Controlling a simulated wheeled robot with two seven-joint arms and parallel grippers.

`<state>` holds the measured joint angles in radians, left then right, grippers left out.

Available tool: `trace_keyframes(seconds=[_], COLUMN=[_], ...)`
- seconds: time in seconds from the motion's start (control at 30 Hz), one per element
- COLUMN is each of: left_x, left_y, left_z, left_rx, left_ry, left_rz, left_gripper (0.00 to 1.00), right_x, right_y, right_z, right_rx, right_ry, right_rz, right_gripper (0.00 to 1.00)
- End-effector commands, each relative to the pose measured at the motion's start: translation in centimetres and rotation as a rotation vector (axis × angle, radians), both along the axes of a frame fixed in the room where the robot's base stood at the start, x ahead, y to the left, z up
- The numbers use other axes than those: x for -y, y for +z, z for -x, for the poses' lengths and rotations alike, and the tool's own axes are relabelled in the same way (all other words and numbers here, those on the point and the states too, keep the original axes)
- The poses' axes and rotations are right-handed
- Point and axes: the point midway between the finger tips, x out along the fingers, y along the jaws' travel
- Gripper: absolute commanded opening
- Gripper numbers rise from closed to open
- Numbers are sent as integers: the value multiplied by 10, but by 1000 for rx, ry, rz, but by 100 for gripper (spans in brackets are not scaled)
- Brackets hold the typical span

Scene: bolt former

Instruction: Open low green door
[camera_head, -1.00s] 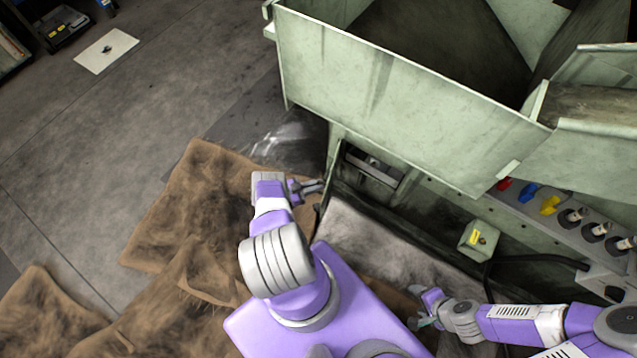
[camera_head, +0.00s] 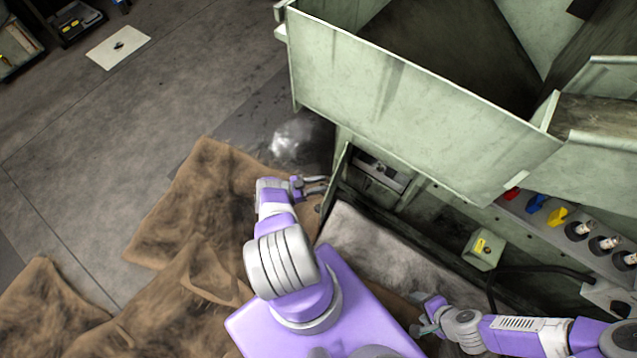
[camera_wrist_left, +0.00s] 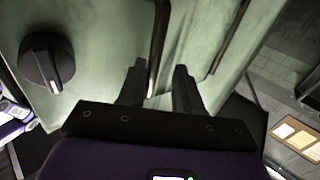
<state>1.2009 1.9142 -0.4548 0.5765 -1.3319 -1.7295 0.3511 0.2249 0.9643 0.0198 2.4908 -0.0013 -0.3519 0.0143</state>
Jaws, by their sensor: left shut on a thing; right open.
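The low green door (camera_head: 335,185) is a narrow panel seen nearly edge-on below the big green hopper in the head view. It stands swung out from the machine body, with the opening beside it. My left gripper (camera_head: 318,186) is at the door's outer side, its fingers touching it. In the left wrist view the gripper (camera_wrist_left: 160,85) has its fingers around a narrow edge of the green door (camera_wrist_left: 105,45), with a black knob (camera_wrist_left: 47,62) to the left. The exact contact is dark and partly hidden. My right gripper (camera_head: 428,318) is open and empty at lower right.
The green hopper (camera_head: 410,105) overhangs the opening. Brown cloth (camera_head: 190,215) covers the floor around my base. Floor (camera_head: 180,90) at upper left is mostly clear.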

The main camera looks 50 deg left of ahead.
Motion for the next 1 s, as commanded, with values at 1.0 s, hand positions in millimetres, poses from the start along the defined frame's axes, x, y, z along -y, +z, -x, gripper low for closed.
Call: trace_keyframes(seconds=[1.0], left_x=[0], left_y=[35], left_z=[-1], left_rx=[11], left_ry=[0], left_rz=[2], left_gripper=[38], right_x=[0], right_y=[26], right_z=[0], right_rx=[0], right_ry=[0], right_rz=[0], right_gripper=[62])
